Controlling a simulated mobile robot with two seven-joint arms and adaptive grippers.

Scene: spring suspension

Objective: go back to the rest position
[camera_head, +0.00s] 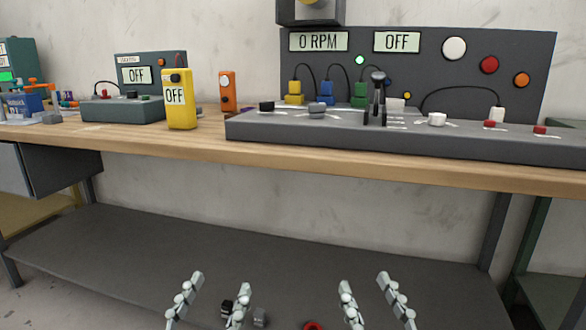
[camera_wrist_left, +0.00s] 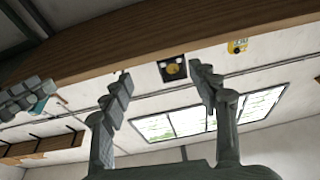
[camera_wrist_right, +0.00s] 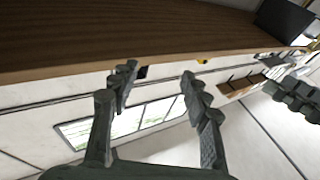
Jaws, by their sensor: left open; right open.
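My left gripper (camera_head: 216,290) is open and empty at the bottom of the head view, in front of the workbench and below its top. My right gripper (camera_head: 370,292) is open and empty just to the right of it, at about the same height. The two are apart and touch nothing that I can see. In the left wrist view, the left fingers (camera_wrist_left: 162,95) stand spread with nothing between them. In the right wrist view, the right fingers (camera_wrist_right: 155,90) are also spread and empty.
The wooden workbench top (camera_head: 330,160) runs across the view above both grippers. A grey control panel (camera_head: 420,75) reading 0 RPM and OFF stands on it. A yellow OFF meter (camera_head: 179,105) stands left of that. A dark lower shelf (camera_head: 150,240) lies below, with small parts near its front.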

